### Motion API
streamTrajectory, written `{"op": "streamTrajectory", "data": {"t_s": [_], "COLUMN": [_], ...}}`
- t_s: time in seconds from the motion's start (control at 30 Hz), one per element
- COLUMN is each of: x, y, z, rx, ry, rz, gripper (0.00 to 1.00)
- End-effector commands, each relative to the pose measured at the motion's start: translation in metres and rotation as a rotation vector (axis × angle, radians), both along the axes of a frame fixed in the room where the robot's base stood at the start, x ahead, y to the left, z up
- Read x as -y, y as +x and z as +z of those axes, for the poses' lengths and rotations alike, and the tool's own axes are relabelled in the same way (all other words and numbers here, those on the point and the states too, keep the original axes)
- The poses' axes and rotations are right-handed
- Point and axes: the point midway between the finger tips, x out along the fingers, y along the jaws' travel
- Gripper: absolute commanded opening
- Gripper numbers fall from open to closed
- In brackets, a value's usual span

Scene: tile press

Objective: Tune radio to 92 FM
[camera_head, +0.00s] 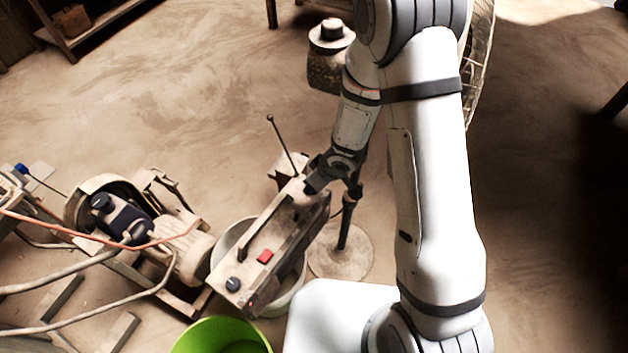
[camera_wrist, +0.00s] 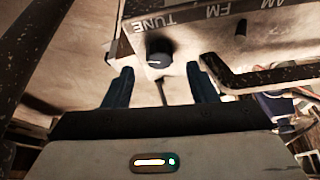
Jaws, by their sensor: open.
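The radio (camera_head: 255,270) is a worn beige box with a dark handle, a red button (camera_head: 265,256), a black knob (camera_head: 233,284) and a raised antenna (camera_head: 282,143). My gripper (camera_head: 318,183) is at its far right end. In the wrist view, the radio's face (camera_wrist: 215,30) shows upside-down TUNE, FM and AM lettering. A dark knob (camera_wrist: 159,58) with a pale mark sits by TUNE. My gripper (camera_wrist: 158,72) is open there, its fingers on either side of the knob in the picture. I cannot tell whether they touch it. The station reading is not visible.
The radio rests over a pale round tub (camera_head: 222,243). A green bucket (camera_head: 222,338) stands in front. Machinery with a motor (camera_head: 120,215) and hoses is at left. A round stand base (camera_head: 345,262) is close on the right. Floor behind is mostly clear.

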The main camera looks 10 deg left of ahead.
Motion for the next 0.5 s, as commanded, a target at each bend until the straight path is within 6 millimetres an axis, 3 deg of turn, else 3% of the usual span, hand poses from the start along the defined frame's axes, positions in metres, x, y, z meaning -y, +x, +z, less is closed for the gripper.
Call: {"op": "streamTrajectory", "data": {"t_s": [0.03,0.2,0.5], "x": [0.003,0.011,0.013], "y": [-0.002,-0.007,-0.009], "z": [0.015,0.033,0.036], "rx": [0.001,0.000,-0.001], "ry": [0.000,0.000,-0.001], "rz": [0.000,-0.002,-0.001], "gripper": [0.52,0.52,0.52]}}
